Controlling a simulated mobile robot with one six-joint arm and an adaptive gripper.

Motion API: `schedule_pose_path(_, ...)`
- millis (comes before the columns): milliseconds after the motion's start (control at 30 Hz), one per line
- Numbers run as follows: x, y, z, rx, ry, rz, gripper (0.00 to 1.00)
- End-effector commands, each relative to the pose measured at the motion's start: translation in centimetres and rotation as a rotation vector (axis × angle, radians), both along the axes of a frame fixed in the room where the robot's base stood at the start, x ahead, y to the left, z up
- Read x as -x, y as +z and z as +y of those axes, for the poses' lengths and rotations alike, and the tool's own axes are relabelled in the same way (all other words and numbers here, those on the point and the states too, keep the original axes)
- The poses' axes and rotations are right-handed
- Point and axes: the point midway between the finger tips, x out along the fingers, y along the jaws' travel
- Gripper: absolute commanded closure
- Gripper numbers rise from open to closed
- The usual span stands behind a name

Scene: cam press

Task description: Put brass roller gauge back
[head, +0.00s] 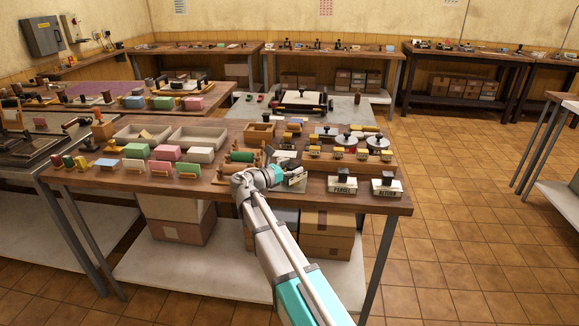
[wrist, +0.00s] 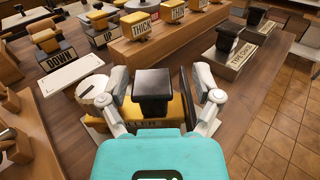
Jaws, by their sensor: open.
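A yellow block with a tall black knob (wrist: 153,92) stands between my gripper's fingers in the wrist view. Its front label is partly covered by my gripper and shows only "LLER"; I take it for the brass roller gauge. My gripper (wrist: 160,88) is open, with one finger on each side of the knob. I cannot tell whether either finger touches it. In the head view my gripper (head: 290,180) is low over the front of the near table, and it hides most of the block.
A wooden rack of labelled yellow stamps (wrist: 165,30) stands just beyond. DOWN (wrist: 60,58) and UP stamps stand at the left, near a pale round piece (wrist: 95,91). Pale trays (head: 198,138) sit behind.

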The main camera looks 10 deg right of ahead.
Motion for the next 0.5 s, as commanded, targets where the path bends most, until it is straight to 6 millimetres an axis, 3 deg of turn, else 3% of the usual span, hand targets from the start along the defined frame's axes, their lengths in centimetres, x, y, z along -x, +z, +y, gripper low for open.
schedule_pose_path(500,3.2,0.0,6.2,0.0,0.003,0.0,0.18)
